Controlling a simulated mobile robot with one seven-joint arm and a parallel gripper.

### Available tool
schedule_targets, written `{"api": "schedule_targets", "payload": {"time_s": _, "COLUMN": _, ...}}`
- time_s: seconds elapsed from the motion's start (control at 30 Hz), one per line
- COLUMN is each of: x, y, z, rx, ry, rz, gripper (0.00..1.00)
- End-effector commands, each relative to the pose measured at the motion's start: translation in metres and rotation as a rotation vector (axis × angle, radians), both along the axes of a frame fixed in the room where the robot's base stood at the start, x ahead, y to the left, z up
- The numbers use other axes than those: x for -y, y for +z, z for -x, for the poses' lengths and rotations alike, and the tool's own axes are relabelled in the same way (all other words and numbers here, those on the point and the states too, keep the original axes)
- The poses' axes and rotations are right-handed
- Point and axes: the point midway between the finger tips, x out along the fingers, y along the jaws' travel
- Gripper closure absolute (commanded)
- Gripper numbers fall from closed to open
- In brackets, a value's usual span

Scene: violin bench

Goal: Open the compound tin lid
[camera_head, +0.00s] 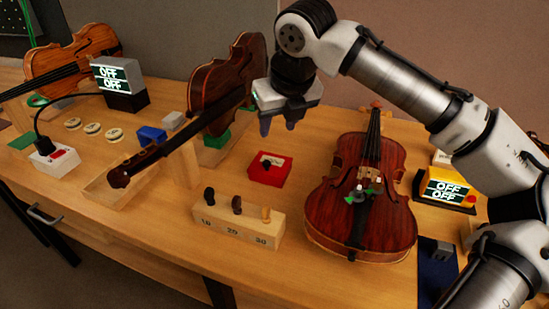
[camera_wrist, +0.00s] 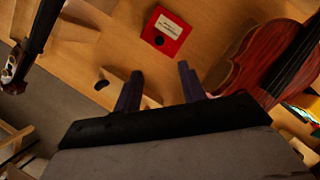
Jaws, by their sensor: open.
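A small red box (camera_head: 270,169) with a white label and a dark round knob or spot on top sits mid-bench. It appears to be the compound tin, but its label is too small to read. It also shows at the top of the wrist view (camera_wrist: 168,24), where its top looks closed. My gripper (camera_head: 278,122) is open and empty, raised above the bench and behind the box in the head view. In the wrist view its two dark fingers (camera_wrist: 159,75) stand apart, with the box beyond their tips and touching neither.
A violin (camera_head: 340,205) lies right of the red box. A wooden block (camera_head: 238,230) with several pegs stands in front. Another violin (camera_head: 215,90) stands behind on the left, its neck reaching forward. A yellow box (camera_head: 450,190) reading OFF is at right.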

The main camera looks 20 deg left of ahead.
Motion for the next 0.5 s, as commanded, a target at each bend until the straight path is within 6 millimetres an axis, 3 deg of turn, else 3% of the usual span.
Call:
{"api": "schedule_targets", "payload": {"time_s": 0.17, "x": -0.004, "y": -0.015, "z": -0.005, "rx": -0.001, "ry": 0.001, "rz": 0.003, "gripper": 0.59}}
{"api": "schedule_targets", "payload": {"time_s": 0.5, "x": -0.022, "y": -0.08, "z": -0.024, "rx": 0.0, "ry": 0.001, "rz": 0.003, "gripper": 0.59}}
